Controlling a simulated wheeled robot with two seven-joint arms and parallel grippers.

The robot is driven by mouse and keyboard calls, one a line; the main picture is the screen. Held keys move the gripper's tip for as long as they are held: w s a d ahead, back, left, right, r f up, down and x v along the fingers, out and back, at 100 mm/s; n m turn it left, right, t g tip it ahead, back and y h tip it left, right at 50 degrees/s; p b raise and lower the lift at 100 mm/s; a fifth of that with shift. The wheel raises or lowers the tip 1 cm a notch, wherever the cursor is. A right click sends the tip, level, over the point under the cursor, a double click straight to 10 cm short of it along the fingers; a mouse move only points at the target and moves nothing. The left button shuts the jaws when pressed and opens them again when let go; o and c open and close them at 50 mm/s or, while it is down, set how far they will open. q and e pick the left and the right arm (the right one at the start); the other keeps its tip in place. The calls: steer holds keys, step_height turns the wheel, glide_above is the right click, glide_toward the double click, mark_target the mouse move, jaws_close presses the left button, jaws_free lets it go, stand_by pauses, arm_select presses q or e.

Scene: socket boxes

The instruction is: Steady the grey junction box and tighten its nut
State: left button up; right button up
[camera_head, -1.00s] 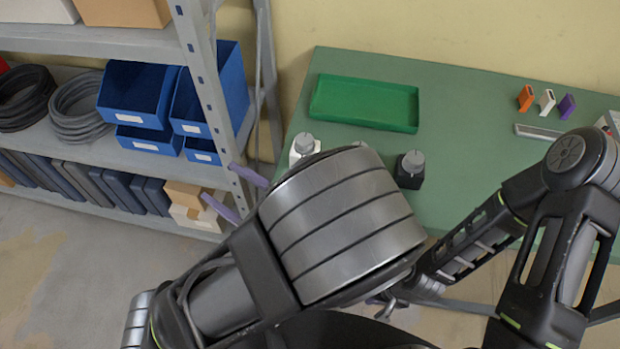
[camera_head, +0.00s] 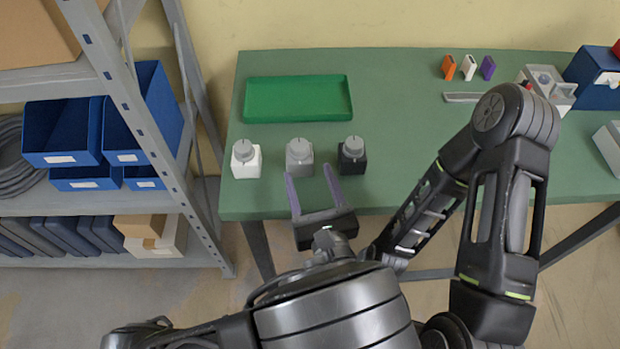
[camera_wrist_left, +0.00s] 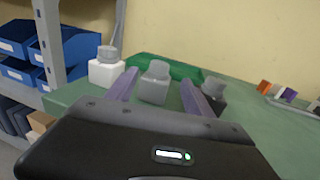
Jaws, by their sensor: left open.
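The grey junction box (camera_head: 299,163) stands upright on the green table between a white box (camera_head: 246,165) and a black box (camera_head: 352,161). Each box has a grey round nut on top; the grey box's nut is here (camera_head: 299,147). My left gripper (camera_head: 308,171) is open at the table's front edge, its purple fingertips close to the grey box's front. In the left wrist view, the grey box (camera_wrist_left: 154,90) appears between the open fingers (camera_wrist_left: 160,77); I cannot tell whether they reach past its sides. My right arm shows, but its gripper is hidden.
A green tray (camera_head: 298,118) lies behind the boxes. Orange, white and purple small pieces (camera_head: 468,67) stand at the back, with a grey bar (camera_head: 462,97) before them. A blue box (camera_head: 596,80) is at the right. A shelf with blue bins (camera_head: 62,132) stands left.

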mark_target(301, 154)
arm_select(q)
steer(key=x, duration=1.2)
steer(key=shift+c, duration=0.2)
jaws_close()
jaws_free()
stand_by(0.4)
steer(key=v, duration=0.7)
steer(key=shift+s+d+b, duration=0.1)
steer(key=shift+s+b, duration=0.3)
stand_by(0.3)
